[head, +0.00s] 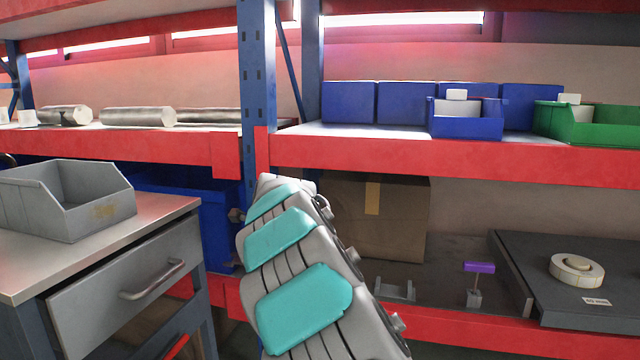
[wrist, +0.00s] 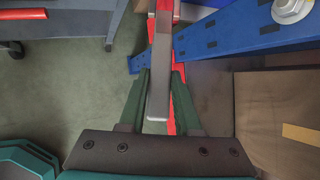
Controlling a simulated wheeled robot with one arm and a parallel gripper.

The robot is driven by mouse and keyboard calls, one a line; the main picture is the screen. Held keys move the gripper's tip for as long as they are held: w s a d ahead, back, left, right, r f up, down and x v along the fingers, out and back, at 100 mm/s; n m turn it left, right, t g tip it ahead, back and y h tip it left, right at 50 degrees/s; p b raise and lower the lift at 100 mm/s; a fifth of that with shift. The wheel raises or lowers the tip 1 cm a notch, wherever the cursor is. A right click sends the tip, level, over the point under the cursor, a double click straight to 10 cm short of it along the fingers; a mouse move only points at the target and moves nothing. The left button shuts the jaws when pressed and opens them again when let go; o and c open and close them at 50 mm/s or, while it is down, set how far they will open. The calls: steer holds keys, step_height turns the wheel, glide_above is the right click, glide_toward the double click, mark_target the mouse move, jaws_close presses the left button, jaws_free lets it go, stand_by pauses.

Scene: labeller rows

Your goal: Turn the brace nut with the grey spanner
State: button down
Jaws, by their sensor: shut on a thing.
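In the wrist view the grey spanner (wrist: 160,65) lies lengthwise between the dark green fingers of my gripper (wrist: 158,90). The gripper is shut on its handle. The spanner's far end runs up out of the top of the picture. The brace nut (wrist: 292,9), a pale metal nut on a round washer, sits on the blue steel member at the upper right, apart from the visible part of the spanner. My gripper and the spanner are hidden there behind my arm.
A cardboard box (head: 376,218) stands right of my arm on the lower shelf, near a grey bracket (head: 396,292) and a purple-topped item (head: 479,267). A metal-topped drawer bench (head: 105,235) with a grey bin (head: 65,198) stands at left. Red shelf beams (head: 480,163) cross the view.

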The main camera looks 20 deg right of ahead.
steer(key=w+d+r+n+t+b, duration=0.2)
steer(key=d+r+n+t+b, duration=0.3)
steer(key=d+r+n, duration=0.9)
steer(key=shift+w+d+r+t+b, duration=0.25)
steer(key=shift+d+r+t, duration=0.35)
steer(key=shift+d+r, duration=1.2)
steer(key=shift+s+a+r, duration=0.1)
steer(key=shift+a+r, duration=0.2)
steer(key=shift+r, duration=0.15)
steer(key=w+a+f, duration=0.1)
steer(key=a, duration=0.1)
steer(key=w+a+f, duration=0.1)
steer(key=shift+w+a+f+p, duration=0.3)
steer(key=shift+p, duration=0.1)
steer(key=shift+w+a+f+p, duration=0.6)
steer(key=shift+a, duration=0.25)
steer(key=shift+w+a+f+p, duration=0.55)
steer(key=shift+w+a+f, duration=0.05)
steer(key=shift+a, duration=0.2)
stand_by(2.0)
